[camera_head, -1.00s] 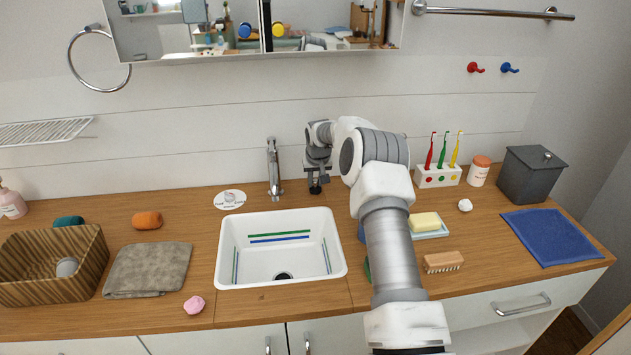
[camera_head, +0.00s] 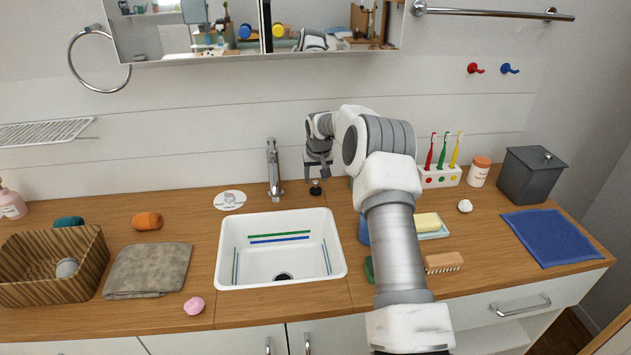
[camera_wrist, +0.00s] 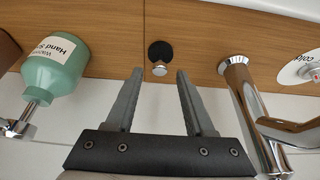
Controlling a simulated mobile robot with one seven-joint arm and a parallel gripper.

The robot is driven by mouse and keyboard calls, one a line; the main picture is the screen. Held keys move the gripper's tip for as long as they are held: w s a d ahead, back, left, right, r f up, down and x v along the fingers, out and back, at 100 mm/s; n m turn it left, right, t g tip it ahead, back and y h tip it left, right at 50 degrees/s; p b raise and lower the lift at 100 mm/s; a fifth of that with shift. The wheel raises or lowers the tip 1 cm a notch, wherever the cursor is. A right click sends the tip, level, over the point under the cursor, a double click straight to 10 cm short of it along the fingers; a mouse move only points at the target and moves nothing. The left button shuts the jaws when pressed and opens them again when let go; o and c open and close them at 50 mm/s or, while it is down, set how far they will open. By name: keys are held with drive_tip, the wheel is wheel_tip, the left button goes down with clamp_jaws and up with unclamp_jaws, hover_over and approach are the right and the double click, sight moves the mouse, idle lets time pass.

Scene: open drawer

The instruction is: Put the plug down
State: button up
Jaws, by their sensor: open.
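The plug (camera_head: 315,188) is small and dark. It rests on the wooden counter (camera_head: 200,217), behind the sink and to the right of the tap. In the wrist view the plug (camera_wrist: 160,52) shows a black body and a shiny metal knob towards my gripper. My gripper (camera_head: 319,176) is just above the plug, pointing down. In the wrist view my gripper (camera_wrist: 159,74) is open, with the knob in line with the gap between the fingertips and nothing held.
The chrome tap (camera_head: 273,170) stands close to the left of my gripper. The white sink (camera_head: 333,279) is in front. A green soap bottle (camera_wrist: 57,65) stands on the other side in the wrist view. A round white disc (camera_head: 229,200) lies left of the tap.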

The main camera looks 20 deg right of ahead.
drive_tip(key=s+a+r+n, duration=0.1)
drive_tip(key=s+a+r, duration=0.2)
drive_tip(key=s+r, duration=0.45)
drive_tip(key=s+a+r, duration=0.3)
drive_tip(key=s+r, duration=0.1)
drive_tip(key=r, duration=0.7)
drive_tip(key=s+a+r, duration=0.2)
drive_tip(key=s+r, duration=0.2)
drive_tip(key=s, duration=0.3)
drive_tip(key=s+a+r, duration=0.3)
drive_tip(key=s, duration=0.3)
drive_tip(key=s+a+p, duration=0.1)
drive_tip(key=s+a, duration=0.1)
drive_tip(key=s, duration=1)
drive_tip(key=s+a+f+n+t+y+p, duration=0.1)
drive_tip(key=s+a, duration=0.1)
drive_tip(key=s, duration=1)
drive_tip(key=shift+s, duration=0.15)
